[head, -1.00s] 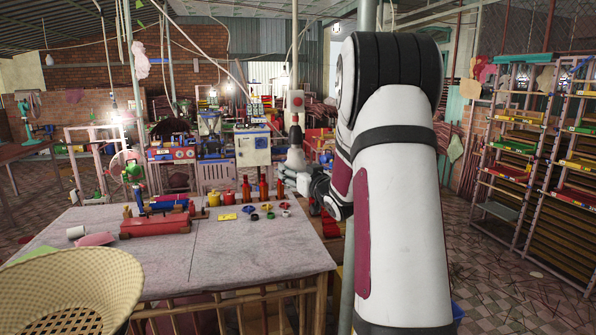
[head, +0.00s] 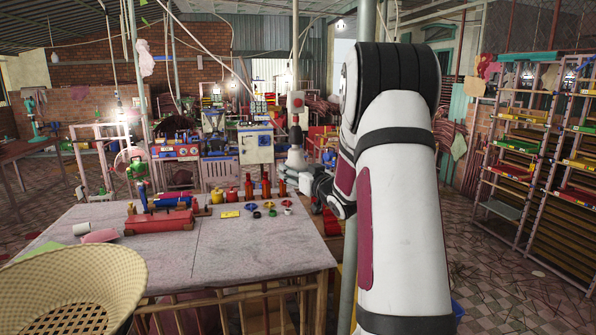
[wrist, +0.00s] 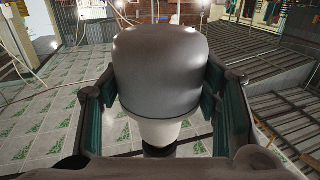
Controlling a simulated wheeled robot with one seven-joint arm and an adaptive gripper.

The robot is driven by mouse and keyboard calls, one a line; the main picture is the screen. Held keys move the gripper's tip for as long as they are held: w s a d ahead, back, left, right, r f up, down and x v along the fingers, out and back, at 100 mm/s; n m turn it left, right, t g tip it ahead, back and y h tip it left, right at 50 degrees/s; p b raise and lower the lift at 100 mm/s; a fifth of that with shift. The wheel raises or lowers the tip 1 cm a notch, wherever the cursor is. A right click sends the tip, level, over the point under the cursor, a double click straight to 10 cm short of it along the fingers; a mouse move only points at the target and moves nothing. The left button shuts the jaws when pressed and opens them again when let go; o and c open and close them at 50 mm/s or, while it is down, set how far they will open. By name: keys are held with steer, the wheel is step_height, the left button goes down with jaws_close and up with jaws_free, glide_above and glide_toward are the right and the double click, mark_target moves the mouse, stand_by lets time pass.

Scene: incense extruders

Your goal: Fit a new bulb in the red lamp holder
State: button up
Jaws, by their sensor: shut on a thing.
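In the wrist view a bulb (wrist: 162,72) with a large rounded grey body and a paler lower part fills the middle of the picture. My gripper (wrist: 162,100) has one finger on each side of it and is shut on it. In the head view my gripper (head: 296,138) is small and points upward beyond the table, at the end of my arm. A pale shape with a red spot (head: 296,117) shows just above it; I cannot tell what it is. I cannot pick out the red lamp holder for certain.
A grey-topped table (head: 235,265) stands ahead, with a red machine (head: 160,221), bottles (head: 266,188) and small coloured rings. A woven basket (head: 70,270) is at the front left. Shelf racks (head: 530,150) stand at the right. Tiled floor between is fairly clear.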

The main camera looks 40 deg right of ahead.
steer(key=shift+n+y+p, duration=0.7)
steer(key=shift+y+p, duration=0.4)
steer(key=shift+p, duration=0.05)
stand_by(0.5)
steer(key=o, duration=1.3)
steer(key=shift+c, duration=0.2)
steer(key=s+a, duration=0.1)
steer(key=s, duration=1.1)
steer(key=shift+a, duration=0.4)
